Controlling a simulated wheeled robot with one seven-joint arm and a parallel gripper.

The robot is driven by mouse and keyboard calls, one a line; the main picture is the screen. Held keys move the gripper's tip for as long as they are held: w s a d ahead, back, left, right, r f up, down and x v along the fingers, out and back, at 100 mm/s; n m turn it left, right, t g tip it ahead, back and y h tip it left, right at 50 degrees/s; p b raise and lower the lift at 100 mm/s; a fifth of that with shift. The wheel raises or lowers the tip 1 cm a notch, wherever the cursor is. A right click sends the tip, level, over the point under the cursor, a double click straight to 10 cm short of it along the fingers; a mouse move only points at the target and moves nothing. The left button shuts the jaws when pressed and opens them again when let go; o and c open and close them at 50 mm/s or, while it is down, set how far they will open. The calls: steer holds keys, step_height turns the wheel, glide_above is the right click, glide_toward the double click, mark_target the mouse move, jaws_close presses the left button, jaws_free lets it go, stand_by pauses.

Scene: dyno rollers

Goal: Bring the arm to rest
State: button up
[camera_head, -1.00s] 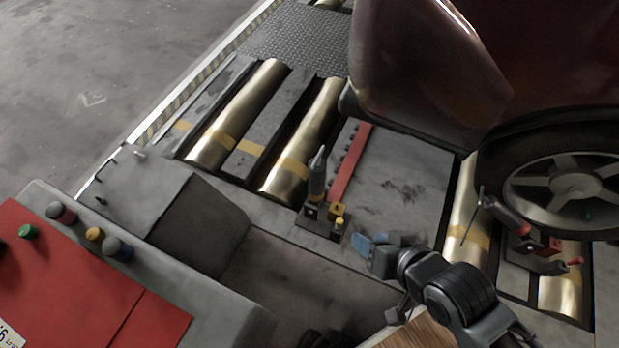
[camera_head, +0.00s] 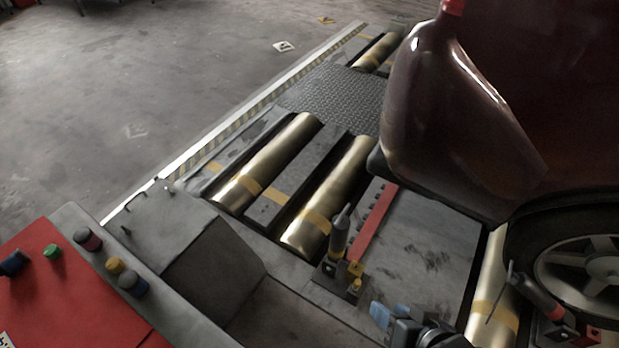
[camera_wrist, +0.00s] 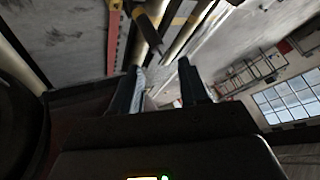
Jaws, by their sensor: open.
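My gripper (camera_head: 390,318) is at the bottom right of the head view, just right of a small upright tool on a dark base (camera_head: 340,250). Only its blue-tipped fingers and part of the wrist show there. In the wrist view my gripper (camera_wrist: 160,80) has its two dark fingers apart, with nothing held between them. Most of my arm is below the head view's edge.
Brass rollers (camera_head: 268,165) lie in the grey deck. A dark red vehicle (camera_head: 455,110) with its wheel (camera_head: 585,265) stands at the right. A red-topped console (camera_head: 65,290) with several knobs is at the lower left. Open floor (camera_head: 130,90) lies beyond the deck.

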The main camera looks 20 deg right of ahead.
steer(key=s+r+n+t+p, duration=0.2)
steer(key=s+r+p, duration=0.1)
steer(key=r, duration=0.7)
steer(key=s+r+n+t+p, duration=0.1)
steer(key=s+r+p, duration=0.3)
steer(key=r, duration=0.6)
steer(key=s+r+n+t+p, duration=0.2)
steer(key=s+r, duration=0.5)
steer(key=r, duration=0.4)
steer(key=shift+a+n+t+p, duration=0.25)
steer(key=shift+n+t+p, duration=0.05)
steer(key=shift+t+p, duration=0.45)
steer(key=shift+c, duration=0.3)
